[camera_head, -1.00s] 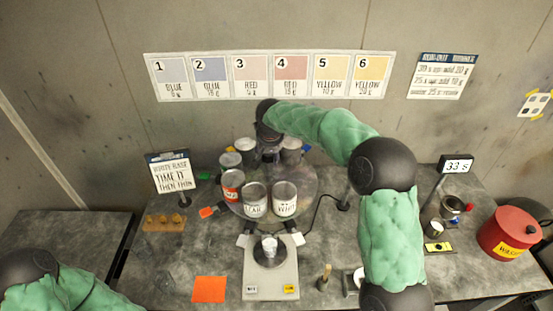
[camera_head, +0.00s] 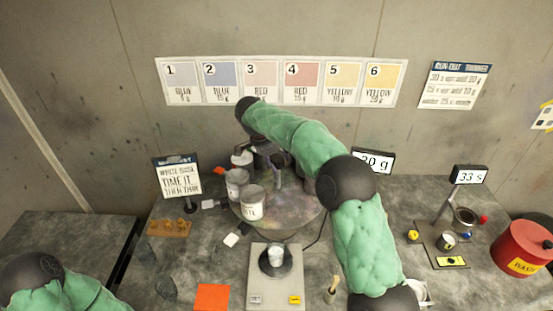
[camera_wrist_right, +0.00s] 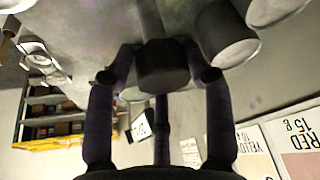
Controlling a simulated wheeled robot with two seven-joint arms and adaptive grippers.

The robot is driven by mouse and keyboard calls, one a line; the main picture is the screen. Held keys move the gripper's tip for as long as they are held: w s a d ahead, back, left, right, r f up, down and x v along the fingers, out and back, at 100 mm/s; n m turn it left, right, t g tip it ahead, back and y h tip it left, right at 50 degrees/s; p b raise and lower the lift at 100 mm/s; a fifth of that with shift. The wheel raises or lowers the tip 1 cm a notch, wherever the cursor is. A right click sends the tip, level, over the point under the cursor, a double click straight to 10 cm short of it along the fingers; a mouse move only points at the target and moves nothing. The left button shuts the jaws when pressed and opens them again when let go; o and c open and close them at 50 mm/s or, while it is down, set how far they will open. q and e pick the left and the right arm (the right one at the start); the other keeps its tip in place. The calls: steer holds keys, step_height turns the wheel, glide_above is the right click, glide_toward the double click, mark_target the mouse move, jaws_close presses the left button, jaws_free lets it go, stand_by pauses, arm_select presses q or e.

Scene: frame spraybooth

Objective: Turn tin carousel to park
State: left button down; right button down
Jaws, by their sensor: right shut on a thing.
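The tin carousel (camera_head: 285,222) is a round, paint-stained disc behind the scale. Tins stand on its left side, among them a front tin with a partly readable label (camera_head: 253,204) and a grey one behind it (camera_head: 236,184). My right gripper (camera_head: 262,150) reaches down over the back of the carousel, partly hidden by its own arm. In the right wrist view the right gripper (camera_wrist_right: 163,62) is shut around a dark cylindrical piece (camera_wrist_right: 163,72), with tins close beside it. My left arm shows at the lower left, but its gripper is out of view.
A scale (camera_head: 268,290) with a small cup (camera_head: 276,256) stands in front of the carousel. A text sign (camera_head: 178,178) and a wooden block (camera_head: 169,228) are left. A red waste bin (camera_head: 522,247) is far right. Pale tabs (camera_head: 231,239) stick out beside the disc.

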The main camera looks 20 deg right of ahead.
steer(key=m, duration=0.1)
steer(key=m+g+p, duration=0.1)
steer(key=m, duration=0.1)
steer(key=m+p, duration=0.1)
steer(key=shift+w+d+r+m+g, duration=0.25)
steer(key=shift+w+r+m+g, duration=0.05)
steer(key=shift+w+r+m, duration=0.1)
steer(key=shift+s+d+m, duration=0.1)
steer(key=shift+m, duration=0.2)
steer(key=c, duration=0.6)
jaws_free()
steer(key=shift+d+f, duration=0.15)
steer(key=shift+f, duration=0.1)
steer(key=shift+f, duration=0.1)
steer(key=shift+a, duration=0.2)
